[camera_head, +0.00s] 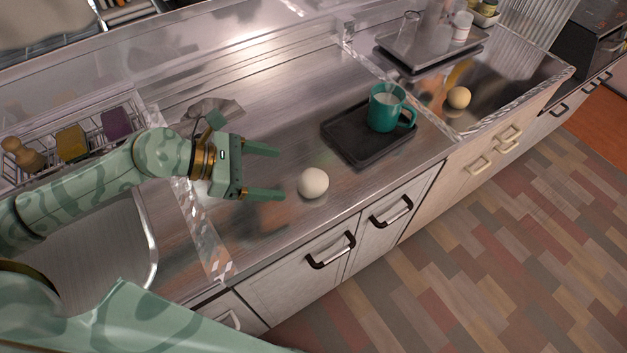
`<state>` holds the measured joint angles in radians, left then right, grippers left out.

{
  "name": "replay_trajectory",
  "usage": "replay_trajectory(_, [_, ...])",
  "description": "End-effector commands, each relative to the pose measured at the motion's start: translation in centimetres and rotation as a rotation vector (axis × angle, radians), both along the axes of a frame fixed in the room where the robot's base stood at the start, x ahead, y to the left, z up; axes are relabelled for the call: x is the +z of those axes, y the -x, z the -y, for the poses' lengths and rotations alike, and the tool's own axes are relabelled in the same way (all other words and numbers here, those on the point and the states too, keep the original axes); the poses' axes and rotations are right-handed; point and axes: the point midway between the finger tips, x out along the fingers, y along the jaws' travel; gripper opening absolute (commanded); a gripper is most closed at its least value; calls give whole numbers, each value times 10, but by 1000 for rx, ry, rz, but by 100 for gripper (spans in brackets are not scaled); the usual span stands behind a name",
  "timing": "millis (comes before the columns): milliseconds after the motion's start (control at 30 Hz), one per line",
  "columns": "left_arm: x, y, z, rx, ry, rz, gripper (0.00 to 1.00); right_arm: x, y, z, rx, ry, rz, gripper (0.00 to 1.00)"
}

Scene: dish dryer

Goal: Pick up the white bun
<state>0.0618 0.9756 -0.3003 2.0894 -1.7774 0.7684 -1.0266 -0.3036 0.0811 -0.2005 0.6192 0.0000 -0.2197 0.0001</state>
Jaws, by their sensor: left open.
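The white bun (313,183) is a smooth round ball on the steel counter, near its front edge. My left gripper (272,172) comes in from the left and is open. Its two green fingers point right toward the bun. The near finger's tip is close to the bun's left side, and the far finger's tip lies further back. Nothing is between the fingers, and the bun appears to be just beyond the tips. My right gripper is not in view.
A black tray (352,151) with a teal mug (384,112) stands right of the bun. A tan ball (458,97) sits in the right basin. A wire rack (98,118) with sponges and a brush is at the left. Bare counter (250,100) lies behind the gripper.

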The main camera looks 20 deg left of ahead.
Motion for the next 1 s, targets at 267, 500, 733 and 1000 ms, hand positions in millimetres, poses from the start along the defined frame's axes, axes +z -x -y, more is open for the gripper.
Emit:
replay_trajectory(267, [-16,-14,24,1,2,-1,82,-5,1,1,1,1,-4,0])
replay_trajectory(500, [-37,-29,52,1,4,-1,82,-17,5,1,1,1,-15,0])
replay_trajectory(733, [-41,-34,62,2,1,-1,82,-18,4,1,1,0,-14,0])
replay_trajectory(1000, [-41,-34,61,1,0,0,40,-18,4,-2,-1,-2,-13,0])
